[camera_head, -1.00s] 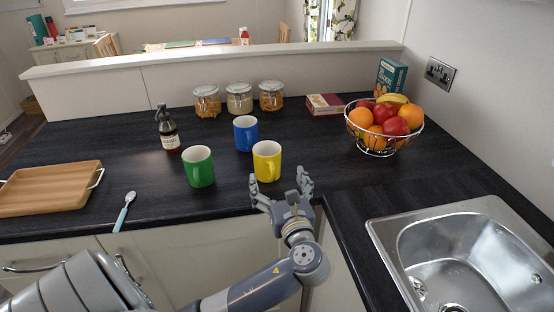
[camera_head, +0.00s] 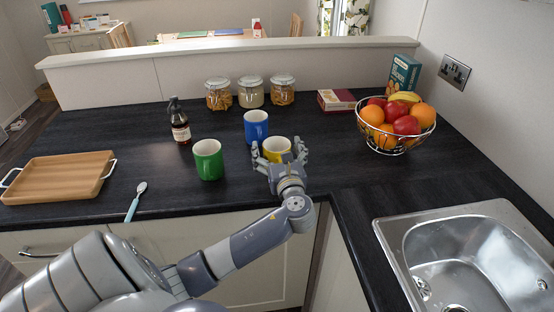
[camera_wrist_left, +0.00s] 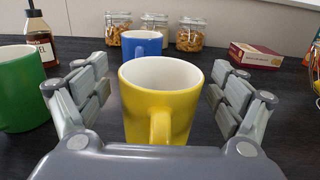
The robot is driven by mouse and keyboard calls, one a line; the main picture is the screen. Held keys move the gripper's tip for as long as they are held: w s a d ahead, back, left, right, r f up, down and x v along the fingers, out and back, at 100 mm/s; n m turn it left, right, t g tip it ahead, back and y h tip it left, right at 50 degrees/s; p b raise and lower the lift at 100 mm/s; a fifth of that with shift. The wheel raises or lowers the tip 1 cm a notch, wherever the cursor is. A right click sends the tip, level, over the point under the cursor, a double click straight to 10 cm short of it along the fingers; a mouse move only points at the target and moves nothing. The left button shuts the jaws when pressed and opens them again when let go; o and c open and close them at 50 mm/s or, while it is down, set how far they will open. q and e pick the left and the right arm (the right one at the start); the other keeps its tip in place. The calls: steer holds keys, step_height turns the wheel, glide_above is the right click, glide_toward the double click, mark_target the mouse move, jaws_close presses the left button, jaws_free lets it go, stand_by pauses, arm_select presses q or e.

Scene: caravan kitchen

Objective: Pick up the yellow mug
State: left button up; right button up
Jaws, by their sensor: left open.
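The yellow mug (camera_head: 276,147) stands upright on the dark counter, partly hidden behind my left gripper in the head view. My left gripper (camera_head: 279,158) is open, with its fingers spread to either side of the mug. In the left wrist view the yellow mug (camera_wrist_left: 160,95) stands centred between the open fingers of the left gripper (camera_wrist_left: 160,100), with gaps on both sides. Its handle points toward the palm. My right gripper is in neither view.
A green mug (camera_head: 208,160) stands to the left and a blue mug (camera_head: 256,126) just behind. A fruit bowl (camera_head: 394,125) is at the right, near the sink (camera_head: 470,255). A bottle (camera_head: 179,122), glass jars (camera_head: 250,92), a wooden tray (camera_head: 58,177) and a brush (camera_head: 136,201) also lie about.

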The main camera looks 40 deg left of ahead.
arm_select(q)
steer(key=c, duration=1.4)
steer(key=shift+r, duration=0.15)
